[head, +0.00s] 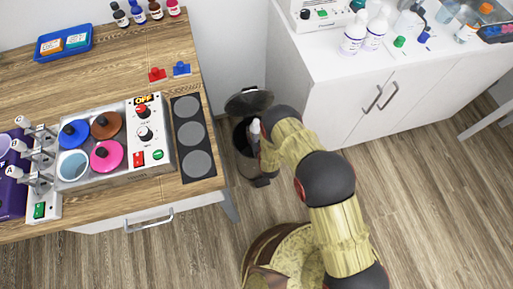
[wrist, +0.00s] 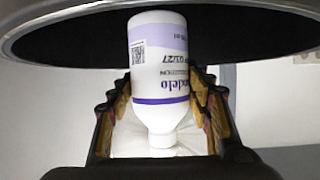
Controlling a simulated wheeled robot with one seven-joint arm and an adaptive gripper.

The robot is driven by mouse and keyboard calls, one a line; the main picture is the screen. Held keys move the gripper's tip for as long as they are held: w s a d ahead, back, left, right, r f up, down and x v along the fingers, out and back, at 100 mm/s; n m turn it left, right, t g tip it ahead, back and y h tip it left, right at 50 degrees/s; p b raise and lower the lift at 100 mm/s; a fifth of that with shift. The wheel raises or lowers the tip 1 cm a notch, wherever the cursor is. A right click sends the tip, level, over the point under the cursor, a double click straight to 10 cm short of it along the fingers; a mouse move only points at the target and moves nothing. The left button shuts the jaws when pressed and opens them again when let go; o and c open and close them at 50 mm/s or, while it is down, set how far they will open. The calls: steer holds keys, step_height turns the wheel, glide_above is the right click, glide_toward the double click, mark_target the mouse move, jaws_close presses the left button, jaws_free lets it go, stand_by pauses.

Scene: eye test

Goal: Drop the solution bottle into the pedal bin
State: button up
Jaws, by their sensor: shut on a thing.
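The solution bottle (wrist: 160,75) is white with a purple band and printed label. In the wrist view it sits between the two ridged fingers of my gripper (wrist: 163,112), its narrow end toward the bottom of the picture. My gripper is shut on it. In the head view a small part of the bottle (head: 255,128) shows beside my arm, at the mouth of the pedal bin (head: 244,165). The bin's dark lid (head: 249,101) is raised. My arm hides much of the bin and my gripper there. How deep the bottle is cannot be told.
A wooden bench (head: 100,85) with a cooker-like device (head: 120,140) stands left of the bin. A white cabinet (head: 400,95) with several bottles on top stands to the right. The wood floor (head: 430,200) in front is mostly clear.

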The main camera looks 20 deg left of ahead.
steer(key=shift+f, duration=0.4)
steer(key=o, duration=1.6)
steer(key=shift+s, duration=0.1)
steer(key=v, duration=1.2)
